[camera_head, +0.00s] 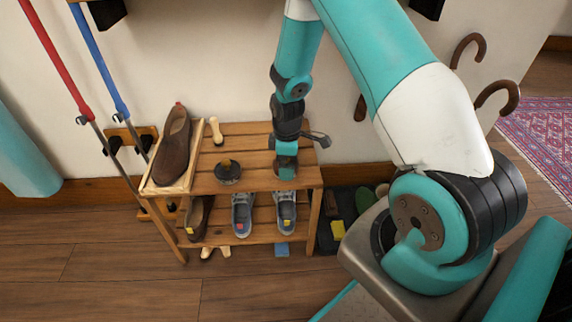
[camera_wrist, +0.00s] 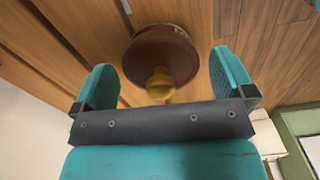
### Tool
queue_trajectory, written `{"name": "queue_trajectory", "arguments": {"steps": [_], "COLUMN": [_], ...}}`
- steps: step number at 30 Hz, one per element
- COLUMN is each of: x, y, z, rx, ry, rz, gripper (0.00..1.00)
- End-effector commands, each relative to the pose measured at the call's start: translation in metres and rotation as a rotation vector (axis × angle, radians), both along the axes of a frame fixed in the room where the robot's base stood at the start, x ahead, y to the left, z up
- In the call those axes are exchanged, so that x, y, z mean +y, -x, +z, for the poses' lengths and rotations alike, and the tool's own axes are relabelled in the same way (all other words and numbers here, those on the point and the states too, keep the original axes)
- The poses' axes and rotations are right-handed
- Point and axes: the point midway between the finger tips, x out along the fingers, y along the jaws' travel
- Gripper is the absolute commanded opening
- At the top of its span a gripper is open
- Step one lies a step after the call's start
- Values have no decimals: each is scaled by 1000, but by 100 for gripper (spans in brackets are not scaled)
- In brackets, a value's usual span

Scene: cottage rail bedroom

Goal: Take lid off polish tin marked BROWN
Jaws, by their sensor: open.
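A round brown tin with a yellow knob (camera_wrist: 160,45) sits on wooden slats in the wrist view, between and just beyond my fingers. My gripper (camera_wrist: 160,68) is open, with one teal finger on each side of the tin and a gap at both. In the head view my gripper (camera_head: 286,165) points down at the right part of the shoe rack's top and hides what is under it. A dark round tin with a knob (camera_head: 228,173) stands on the rack top to its left. No lettering is readable on either view's tin; I cannot tell whether they are the same tin.
The wooden rack (camera_head: 257,180) holds a brown shoe (camera_head: 173,148) on a tray at left and a pale wooden object (camera_head: 216,131) at the back. Several shoes fill the lower shelf. A dark tray (camera_head: 330,235) lies right of it. Red and blue poles lean at left.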

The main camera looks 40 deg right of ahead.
Motion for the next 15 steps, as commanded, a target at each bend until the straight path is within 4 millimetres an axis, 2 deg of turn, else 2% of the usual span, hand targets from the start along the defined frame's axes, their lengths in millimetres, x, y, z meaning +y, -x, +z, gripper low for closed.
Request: {"name": "queue_trajectory", "arguments": {"steps": [2, 7, 8, 15], "x": [0, 0, 0, 0], "y": [0, 0, 0, 0], "z": [1, 1, 1, 1], "rx": [0, 0, 0, 0], "ry": [0, 0, 0, 0], "rz": [0, 0, 0, 0], "gripper": [100, 63, 59, 59]}}
